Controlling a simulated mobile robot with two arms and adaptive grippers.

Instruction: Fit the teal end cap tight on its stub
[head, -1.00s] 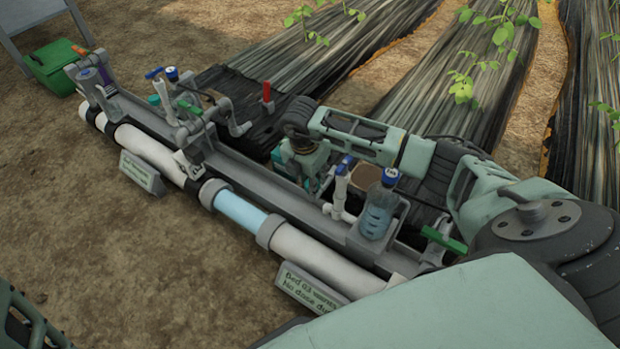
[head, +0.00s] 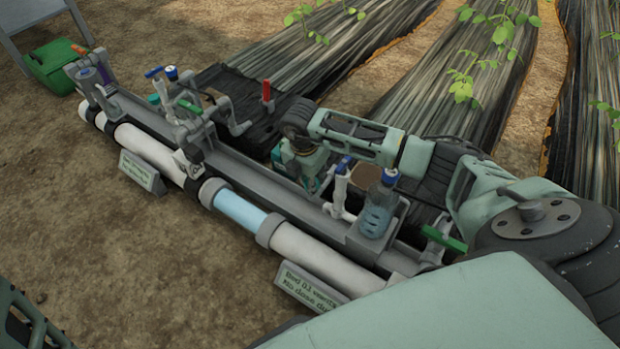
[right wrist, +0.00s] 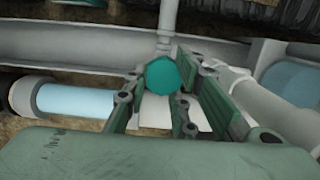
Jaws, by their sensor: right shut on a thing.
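The teal end cap (right wrist: 168,75) is a small teal round piece between the two fingers of my right gripper (right wrist: 160,98) in the right wrist view. The fingers are shut on it. In the head view my right gripper (head: 306,172) is down behind the grey rail, left of the white riser with the blue handle. Its fingertips are largely hidden there, and only bits of teal show beside it. My left gripper is not in view; only part of my left arm shows at bottom left.
The long grey rail (head: 272,194) carries valves. A clear bottle (head: 378,214) and a white riser (head: 341,192) stand close to my right gripper. A green-handled valve (head: 444,238) is farther right. A green bin (head: 54,68) stands at upper left. Bare soil lies in front.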

